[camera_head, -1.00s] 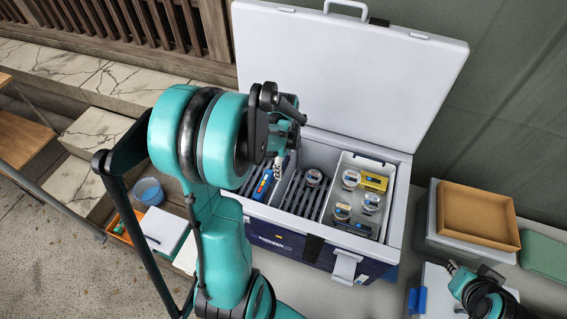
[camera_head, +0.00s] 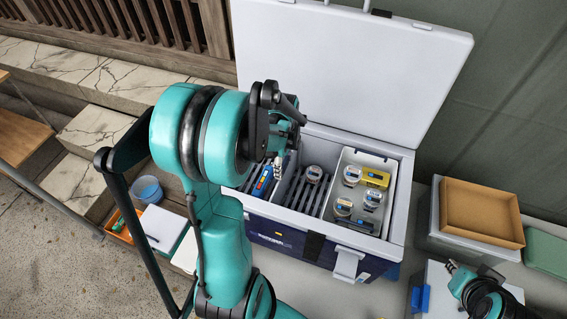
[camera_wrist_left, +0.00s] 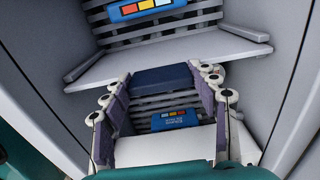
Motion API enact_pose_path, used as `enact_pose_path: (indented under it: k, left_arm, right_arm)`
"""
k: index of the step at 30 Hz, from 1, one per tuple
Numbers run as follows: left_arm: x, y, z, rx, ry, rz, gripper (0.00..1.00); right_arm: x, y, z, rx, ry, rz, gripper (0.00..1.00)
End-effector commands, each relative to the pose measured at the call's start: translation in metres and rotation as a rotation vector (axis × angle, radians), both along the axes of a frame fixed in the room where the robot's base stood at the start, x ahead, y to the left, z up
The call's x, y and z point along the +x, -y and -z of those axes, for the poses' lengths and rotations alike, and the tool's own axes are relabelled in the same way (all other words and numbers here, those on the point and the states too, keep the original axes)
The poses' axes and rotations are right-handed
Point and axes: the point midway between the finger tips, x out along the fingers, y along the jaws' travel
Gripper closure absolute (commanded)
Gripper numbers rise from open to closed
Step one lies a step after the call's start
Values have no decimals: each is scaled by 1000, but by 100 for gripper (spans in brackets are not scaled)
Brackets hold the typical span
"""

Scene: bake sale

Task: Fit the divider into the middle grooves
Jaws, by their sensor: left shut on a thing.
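The divider is a pale flat panel (camera_wrist_left: 180,58) with a dark blue grip block (camera_wrist_left: 160,77) at its middle. My left gripper (camera_wrist_left: 160,100) is shut on this block, with a purple-padded finger on each side. The panel spans between the cooler's side walls, near a short rail at each end; whether it sits in the grooves I cannot tell. In the head view the left gripper (camera_head: 279,164) is inside the open cooler (camera_head: 400,200), partly hidden by my arm. My right gripper (camera_head: 451,267) is at the lower right, too small to judge.
Blue ice packs (camera_head: 263,182) lie on the slatted floor. A white bin (camera_head: 347,160) with jars and a yellow pack fills the cooler's right side. The lid (camera_head: 340,70) stands open behind. A cardboard tray (camera_head: 481,212) on a grey box stands to the right.

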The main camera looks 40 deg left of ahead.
Motion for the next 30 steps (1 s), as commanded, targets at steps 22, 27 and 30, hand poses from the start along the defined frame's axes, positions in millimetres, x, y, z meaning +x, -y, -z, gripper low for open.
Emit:
enact_pose_path:
  k: [22, 27, 30]
  left_arm:
    - [0, 0, -1, 0, 0, 0, 16]
    - [-1, 0, -30, 0, 0, 0, 16]
    - [0, 0, -53, 0, 0, 0, 16]
  right_arm:
    - [0, 0, 5, 0, 0, 0, 80]
    - [0, 0, 5, 0, 0, 0, 80]
    - [0, 0, 5, 0, 0, 0, 80]
